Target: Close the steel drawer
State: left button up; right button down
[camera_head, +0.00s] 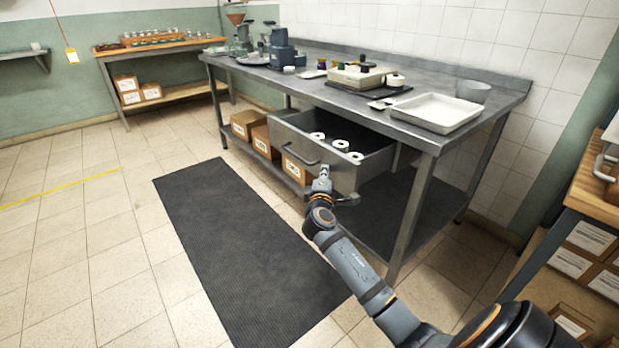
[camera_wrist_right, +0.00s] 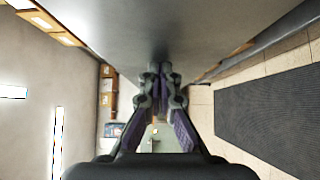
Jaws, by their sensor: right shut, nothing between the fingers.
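The steel drawer (camera_head: 343,178) stands pulled out from under the steel worktable (camera_head: 415,135), with a bar handle (camera_head: 296,151) on its front. Several white ring-shaped rolls (camera_head: 340,145) lie inside it. My right gripper (camera_head: 322,180) is shut and empty, its fingertips at the drawer front, right of the handle. In the right wrist view the shut fingers (camera_wrist_right: 160,72) point at a broad grey face (camera_wrist_right: 160,25), which looks like the drawer front. They look very close to it or touching; I cannot tell which. My left gripper is not in view.
Cardboard boxes (camera_head: 255,130) sit on the lower shelf behind the drawer. A white tray (camera_head: 437,112) and a scale (camera_head: 360,76) stand on the worktable. A dark mat (camera_head: 235,240) covers the floor in front. A shelf with boxes (camera_head: 585,255) is at the right.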

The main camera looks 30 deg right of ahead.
jog(key=d, duration=0.7)
jog(key=shift+w+d, duration=0.3)
jog(key=shift+d, duration=0.1)
jog(key=d, duration=0.3)
jog(key=d+b, duration=0.1)
jog(key=d, duration=0.5)
jog(key=shift+w+d+f, duration=0.1)
jog(key=shift+w+d, duration=0.1)
jog(key=shift+w, duration=0.15)
jog(key=shift+w+d+b, duration=0.1)
jog(key=shift+d+b, duration=0.35)
jog(key=shift+d, duration=1.15)
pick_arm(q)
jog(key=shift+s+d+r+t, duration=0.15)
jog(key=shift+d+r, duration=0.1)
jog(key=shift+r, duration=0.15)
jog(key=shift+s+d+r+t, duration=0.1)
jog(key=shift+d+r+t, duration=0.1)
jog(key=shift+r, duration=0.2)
pick_arm(e)
jog(key=shift+d+r, duration=0.1)
jog(key=shift+r, duration=0.15)
jog(key=shift+r, duration=0.1)
